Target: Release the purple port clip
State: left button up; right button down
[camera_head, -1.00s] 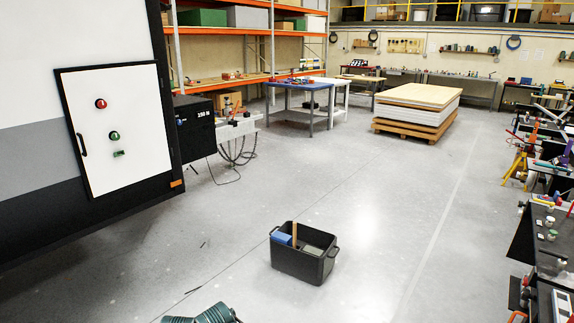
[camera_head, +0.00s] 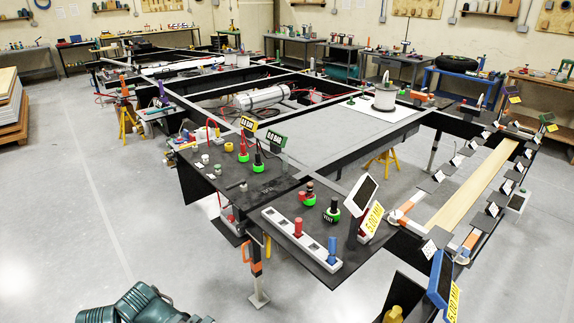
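A small purple upright piece (camera_head: 163,91) stands at the left side of the long black caravan chassis (camera_head: 345,152), in the middle distance. It may be the purple port clip, but it is too small to tell its shape or what it holds. No gripper is near it. Neither of my grippers shows in the head view; only a teal arm part of mine is at the bottom left.
A dark panel (camera_head: 205,178) with knobs stands at the chassis's near left corner, with a white socket strip (camera_head: 297,243) in front. A yellow trestle (camera_head: 127,120) stands at the left side. Grey floor (camera_head: 70,215) on the left is clear. Workbenches line the back.

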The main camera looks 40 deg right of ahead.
aim_at(301, 195)
jog(key=i+l+z, duration=0.15)
jog(key=i+z, duration=0.2)
jog(key=z, duration=0.15)
jog(key=i+z, duration=0.35)
jog(key=z, duration=0.15)
jog(key=i+l+z, duration=0.25)
jog(key=i, duration=0.3)
